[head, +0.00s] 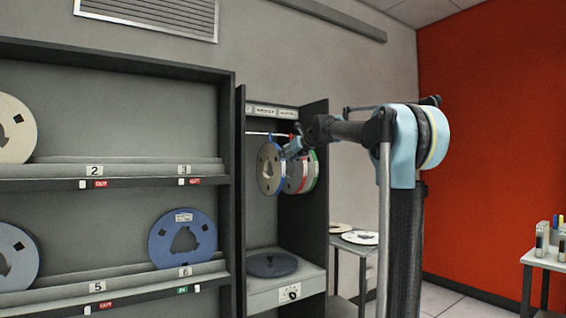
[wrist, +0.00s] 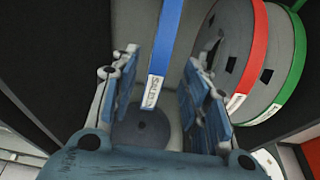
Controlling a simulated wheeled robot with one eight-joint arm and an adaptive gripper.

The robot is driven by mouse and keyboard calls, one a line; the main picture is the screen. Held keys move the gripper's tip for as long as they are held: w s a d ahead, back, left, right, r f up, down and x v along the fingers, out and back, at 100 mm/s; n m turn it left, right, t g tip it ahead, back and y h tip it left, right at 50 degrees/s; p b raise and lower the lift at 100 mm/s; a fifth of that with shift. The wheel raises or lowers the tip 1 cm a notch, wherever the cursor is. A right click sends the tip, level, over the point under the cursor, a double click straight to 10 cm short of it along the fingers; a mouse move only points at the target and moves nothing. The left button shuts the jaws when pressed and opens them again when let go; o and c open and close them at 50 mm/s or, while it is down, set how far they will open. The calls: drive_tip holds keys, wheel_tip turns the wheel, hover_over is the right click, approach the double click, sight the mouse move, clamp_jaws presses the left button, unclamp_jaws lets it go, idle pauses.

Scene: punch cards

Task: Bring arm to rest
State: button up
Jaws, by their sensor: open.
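My gripper (head: 292,148) is at the end of my arm, which reaches left into a narrow open cabinet (head: 321,205). In the wrist view my gripper (wrist: 160,78) is open, its two blue-grey fingers apart. The blue-rimmed reel (head: 267,170) hangs in the cabinet, edge-on in the wrist view. Its blue rim (wrist: 166,45) with a white label lies between the fingers, with gaps visible on both sides. A red-rimmed reel (wrist: 232,62) and a green-rimmed reel (wrist: 284,70) hang to its right, outside the fingers.
A dark reel (head: 270,265) lies flat on the cabinet's lower shelf. A rack (head: 236,100) with reels, including a blue one (head: 183,240), stands at left. A small table (head: 354,240) with discs is behind my arm; another table (head: 545,258) stands at far right.

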drive_tip(key=v, duration=0.6)
drive_tip(key=s+d+f+n+g+h, duration=0.2)
drive_tip(key=s+d+f+n, duration=0.4)
drive_tip(key=s+f, duration=1)
drive_tip(key=s+d+f+n+g+h, duration=0.3)
drive_tip(key=s+d+f+n, duration=0.3)
drive_tip(key=s+f+n, duration=0.7)
drive_tip(key=s+d+f+n+g+h, duration=0.3)
drive_tip(key=s+d+f+n, duration=0.4)
drive_tip(key=s+f, duration=1.3)
wheel_tip(320, 180, down, 7)
drive_tip(key=n+g, duration=0.1)
drive_tip(key=n, duration=0.2)
drive_tip(key=shift+f+g, duration=0.2)
drive_tip(key=shift+g, duration=0.2)
drive_tip(key=shift+w+f, duration=0.2)
drive_tip(key=shift+w, duration=0.25)
